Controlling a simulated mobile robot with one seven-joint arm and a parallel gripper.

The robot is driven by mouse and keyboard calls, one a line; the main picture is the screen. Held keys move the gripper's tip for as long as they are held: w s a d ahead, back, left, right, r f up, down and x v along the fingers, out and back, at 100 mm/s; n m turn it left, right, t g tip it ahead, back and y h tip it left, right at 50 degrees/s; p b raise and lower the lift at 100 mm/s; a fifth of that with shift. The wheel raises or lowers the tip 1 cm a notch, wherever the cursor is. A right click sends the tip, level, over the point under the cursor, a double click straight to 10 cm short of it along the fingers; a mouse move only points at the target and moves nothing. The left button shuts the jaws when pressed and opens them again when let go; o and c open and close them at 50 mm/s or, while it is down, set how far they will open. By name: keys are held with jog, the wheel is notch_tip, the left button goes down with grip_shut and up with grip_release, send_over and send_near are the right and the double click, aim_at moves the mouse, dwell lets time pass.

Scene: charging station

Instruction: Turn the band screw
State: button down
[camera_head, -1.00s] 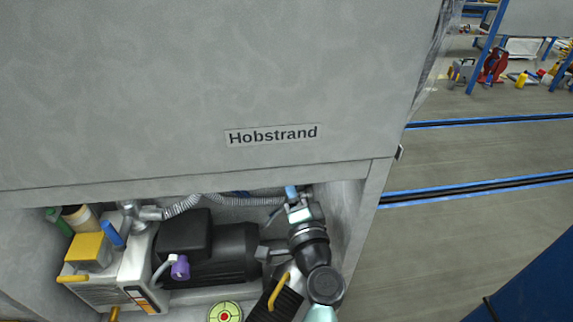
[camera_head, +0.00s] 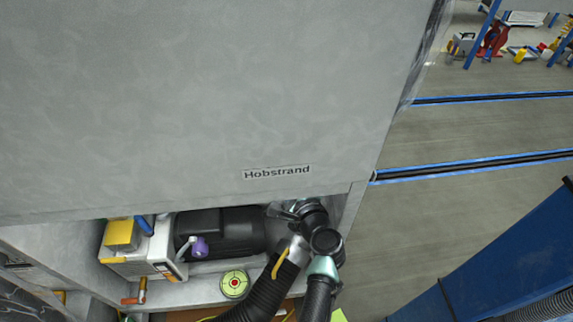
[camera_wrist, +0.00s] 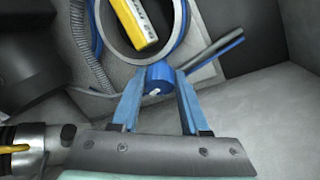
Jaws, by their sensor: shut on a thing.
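In the wrist view a blue screw head (camera_wrist: 158,77), a short cylinder with a pale tip, sits at the lower edge of a blue band (camera_wrist: 183,22). The band runs around a round metal pipe end. My gripper (camera_wrist: 160,82) has its two blue fingers closed on the screw head from both sides. In the head view my arm reaches into the open lower bay of the grey cabinet (camera_head: 190,120). The fingers, screw and band cannot be made out there, hidden by my arm and the cabinet edge.
A white pump with a yellow box (camera_head: 121,234) and a black motor (camera_head: 235,232) fills the bay's left. A purple knob (camera_head: 199,247) and a round green-yellow gauge (camera_head: 235,284) stand near. A black corrugated hose (camera_head: 262,298) with a yellow lever (camera_head: 280,262) lies beside my arm.

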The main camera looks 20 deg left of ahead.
jog(key=shift+d+m+g+p, duration=0.1)
jog(key=shift+m+g+p, duration=0.5)
jog(key=shift+m+p, duration=0.55)
jog(key=shift+c, duration=2.1)
grip_release()
